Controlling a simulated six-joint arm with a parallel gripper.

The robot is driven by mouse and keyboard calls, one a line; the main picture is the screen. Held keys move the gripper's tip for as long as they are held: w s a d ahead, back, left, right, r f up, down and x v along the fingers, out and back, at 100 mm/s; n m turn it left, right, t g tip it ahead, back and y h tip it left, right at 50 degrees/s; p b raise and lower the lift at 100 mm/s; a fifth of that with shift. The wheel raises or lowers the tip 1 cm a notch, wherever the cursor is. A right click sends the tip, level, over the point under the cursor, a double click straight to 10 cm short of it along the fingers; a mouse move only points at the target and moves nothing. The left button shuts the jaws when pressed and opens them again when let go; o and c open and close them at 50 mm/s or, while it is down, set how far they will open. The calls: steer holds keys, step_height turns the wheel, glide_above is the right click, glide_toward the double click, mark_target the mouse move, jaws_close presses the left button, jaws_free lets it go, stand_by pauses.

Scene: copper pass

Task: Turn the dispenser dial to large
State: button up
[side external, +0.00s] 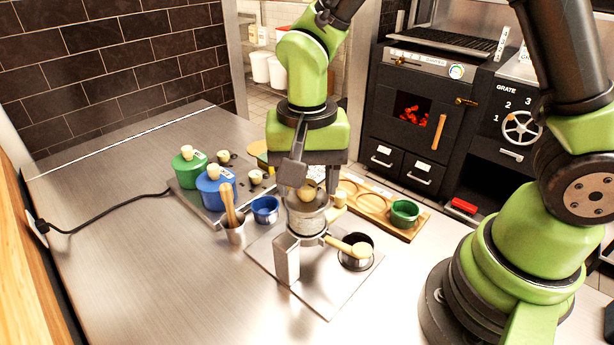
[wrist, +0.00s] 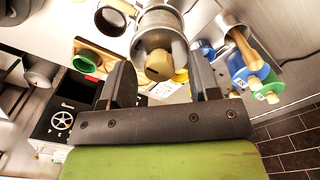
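The dispenser (side external: 306,222) is a metal cylinder on a stand with a pale post, on a metal plate. A rounded wooden knob (side external: 308,191), perhaps its dial, sits on top. The wrist view shows the metal cylinder (wrist: 160,25) end-on with the wooden knob (wrist: 159,66) at its near end. My gripper (wrist: 163,75) is open, its two dark fingers on either side of the knob with gaps visible on both sides. In the side view my gripper (side external: 312,178) points down over the dispenser. I cannot read any size markings or the dial's setting.
A wooden-handled tool (side external: 349,246) sticks out by a dark round cup (side external: 356,262). A green bowl (side external: 404,213) sits on a wooden board. A blue cup (side external: 265,209), a metal cup of wooden tools (side external: 235,233), and blue (side external: 214,191) and green (side external: 188,172) lidded pots stand left.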

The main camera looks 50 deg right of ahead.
mark_target(307, 184)
steer(key=shift+r, duration=0.1)
step_height(307, 184, up, 10)
stand_by(0.5)
steer(key=s+d+r+n+t+y, duration=0.1)
steer(key=s+d+r+n+t, duration=0.1)
steer(key=s, duration=0.4)
steer(key=s+d+r+n+t+y, duration=0.1)
steer(key=s+d+r+n+t, duration=0.2)
steer(key=s+t, duration=0.2)
steer(key=shift+s+d+r, duration=0.25)
steer(key=shift+s+d, duration=0.15)
steer(key=shift+s, duration=0.25)
